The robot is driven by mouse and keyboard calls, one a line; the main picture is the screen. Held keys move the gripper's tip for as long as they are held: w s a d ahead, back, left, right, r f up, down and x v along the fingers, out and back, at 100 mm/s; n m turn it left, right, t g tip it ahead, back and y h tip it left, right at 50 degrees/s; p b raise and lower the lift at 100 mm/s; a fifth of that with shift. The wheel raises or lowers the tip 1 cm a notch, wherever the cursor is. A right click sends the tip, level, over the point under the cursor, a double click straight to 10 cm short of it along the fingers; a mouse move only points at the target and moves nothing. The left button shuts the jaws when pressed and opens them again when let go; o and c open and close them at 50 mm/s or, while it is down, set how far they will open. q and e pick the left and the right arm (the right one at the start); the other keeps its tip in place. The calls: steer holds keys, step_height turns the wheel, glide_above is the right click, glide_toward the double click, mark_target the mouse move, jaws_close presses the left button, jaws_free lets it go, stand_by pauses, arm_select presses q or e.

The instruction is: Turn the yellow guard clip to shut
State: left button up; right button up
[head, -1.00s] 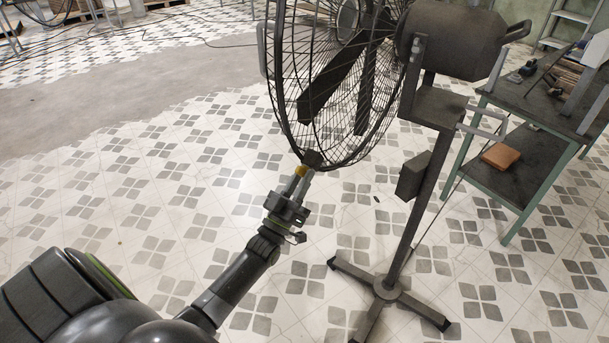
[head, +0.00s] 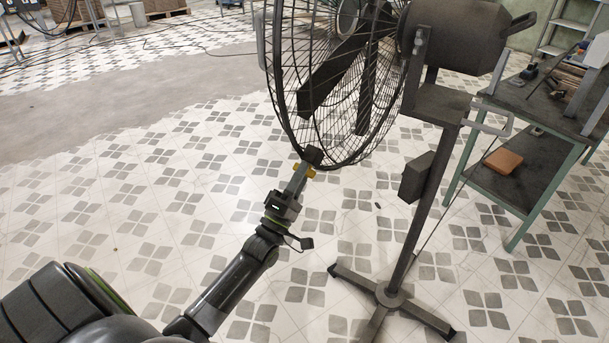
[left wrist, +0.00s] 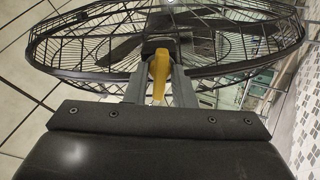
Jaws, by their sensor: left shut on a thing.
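The yellow guard clip (head: 304,170) sits at the bottom rim of the black fan guard (head: 345,162), at a dark block on the rim. My left gripper (head: 299,176) reaches up to it from below and is shut on it. In the left wrist view the clip (left wrist: 159,72) stands between the two fingers (left wrist: 157,90), with its long part pointing down toward the wrist. The fingers hide part of the clip in the head view. My right gripper is in neither view.
The fan stands on a dark pole (head: 410,240) with a splayed foot (head: 390,297) to the right of my arm. A green-legged bench (head: 520,165) with a brown box (head: 503,161) is farther right. The tiled floor on the left is clear.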

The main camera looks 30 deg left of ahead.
arm_select(q)
steer(key=shift+f+n, duration=0.1)
steer(key=shift+n, duration=0.3)
steer(key=o, duration=0.5)
steer(key=shift+n, duration=0.3)
steer(key=shift+o, duration=1.1)
steer(key=b+v, duration=0.2)
steer(key=v, duration=0.4)
steer(key=shift+s+f+b, duration=0.15)
steer(key=shift+s+b, duration=0.15)
steer(key=shift+s, duration=0.1)
